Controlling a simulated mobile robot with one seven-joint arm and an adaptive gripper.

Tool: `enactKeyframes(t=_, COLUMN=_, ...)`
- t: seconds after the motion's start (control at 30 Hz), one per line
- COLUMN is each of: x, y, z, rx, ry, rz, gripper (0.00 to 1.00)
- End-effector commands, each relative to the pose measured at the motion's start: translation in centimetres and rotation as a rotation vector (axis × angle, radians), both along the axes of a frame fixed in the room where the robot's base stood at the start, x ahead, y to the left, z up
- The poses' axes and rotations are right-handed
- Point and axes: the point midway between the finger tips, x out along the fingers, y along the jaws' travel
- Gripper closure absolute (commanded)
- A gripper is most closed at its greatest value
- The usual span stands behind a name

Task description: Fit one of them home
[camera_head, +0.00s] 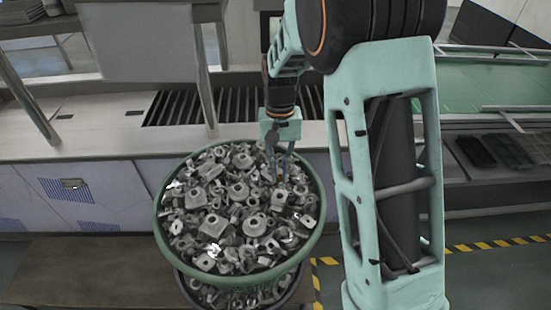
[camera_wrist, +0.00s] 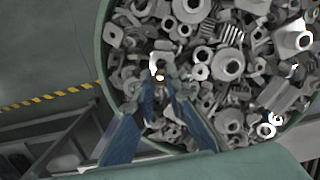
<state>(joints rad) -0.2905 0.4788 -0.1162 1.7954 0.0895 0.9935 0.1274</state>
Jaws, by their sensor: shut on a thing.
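A round green basket (camera_head: 161,238) is heaped with grey metal parts (camera_head: 225,200): nuts, rings, flanges and blocks. My gripper (camera_head: 279,174) is over the right part of the heap, fingers pointing down. In the wrist view my gripper (camera_wrist: 160,84) has its blue fingertips close together on a small metal part (camera_wrist: 159,74) with a brassy spot. The fingers hide much of this part, and its shape is unclear. It is close to the heap; I cannot tell whether it touches other parts. The basket's green rim (camera_wrist: 101,48) also shows in the wrist view.
Behind the basket is a pale counter (camera_head: 95,125) with a dark slatted grate (camera_head: 215,106). A second container (camera_head: 240,297) with similar parts shows under the basket. Yellow-black floor tape (camera_head: 490,244) runs at right. Dark trays (camera_head: 475,152) lie on a rack at far right.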

Motion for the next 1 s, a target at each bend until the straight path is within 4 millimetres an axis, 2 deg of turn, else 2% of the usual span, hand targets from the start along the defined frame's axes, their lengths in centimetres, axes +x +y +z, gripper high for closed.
enactKeyframes(t=0.27, x=0.0, y=0.0, z=-1.1, rx=0.0, ry=0.001, rz=0.0, gripper=1.0)
enactKeyframes(t=0.73, x=-0.1, y=0.0, z=-5.9, rx=0.0, ry=0.002, rz=0.0, gripper=1.0)
enactKeyframes(t=1.0, x=0.0, y=0.0, z=-6.5, rx=0.0, ry=0.0, rz=0.0, gripper=1.0)
